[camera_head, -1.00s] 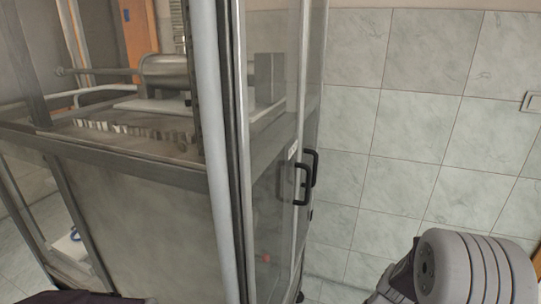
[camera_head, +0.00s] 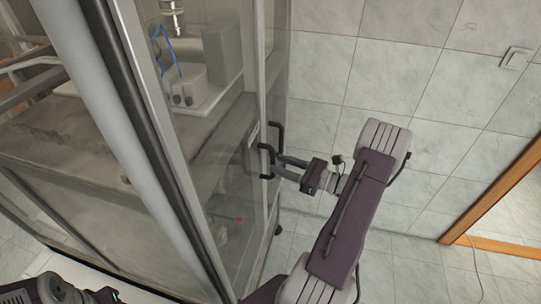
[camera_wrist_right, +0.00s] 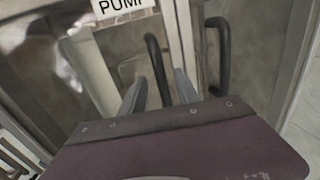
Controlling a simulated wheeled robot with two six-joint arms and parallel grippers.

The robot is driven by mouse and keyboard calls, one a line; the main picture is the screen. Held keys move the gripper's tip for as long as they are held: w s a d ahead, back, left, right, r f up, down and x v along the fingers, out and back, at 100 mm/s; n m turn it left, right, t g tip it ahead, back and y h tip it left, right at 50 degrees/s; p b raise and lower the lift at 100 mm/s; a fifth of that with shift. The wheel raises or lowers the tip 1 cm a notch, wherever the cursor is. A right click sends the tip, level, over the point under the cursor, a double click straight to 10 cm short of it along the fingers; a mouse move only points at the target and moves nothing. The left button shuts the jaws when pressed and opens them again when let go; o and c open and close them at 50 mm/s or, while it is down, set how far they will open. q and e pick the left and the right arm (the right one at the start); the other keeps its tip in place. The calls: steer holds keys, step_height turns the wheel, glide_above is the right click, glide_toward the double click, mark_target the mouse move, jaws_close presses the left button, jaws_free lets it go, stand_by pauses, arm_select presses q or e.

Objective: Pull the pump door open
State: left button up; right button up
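The pump door (camera_head: 235,185) is a glass panel in a metal frame on the right side of the cabinet, and it looks closed. A white "PUMP" label (camera_wrist_right: 122,7) is on it in the right wrist view. Its black bar handle (camera_wrist_right: 157,65) stands between the two fingers of my right gripper (camera_wrist_right: 158,90). The fingers are apart, with the handle in the gap; I see no clear grip on it. In the head view the right gripper (camera_head: 278,168) is at the black handle (camera_head: 265,160). My left gripper is not visible; only part of my left arm shows at bottom left.
A second black handle (camera_head: 279,135) is just beside the first, on the neighbouring door, close to my right gripper. It also shows in the wrist view (camera_wrist_right: 222,55). A tiled wall (camera_head: 400,60) stands behind. The floor to the right of the cabinet is clear.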

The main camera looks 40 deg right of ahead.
mark_target(273, 162)
steer(key=x, duration=0.1)
steer(key=p+x, duration=0.1)
steer(key=x, duration=0.1)
steer(key=shift+d, duration=0.3)
steer(key=shift+w+a, duration=0.2)
steer(key=shift+w, duration=0.05)
steer(key=shift+s+a, duration=0.15)
steer(key=shift+a, duration=0.05)
steer(key=shift+d, duration=0.1)
jaws_close()
stand_by(0.6)
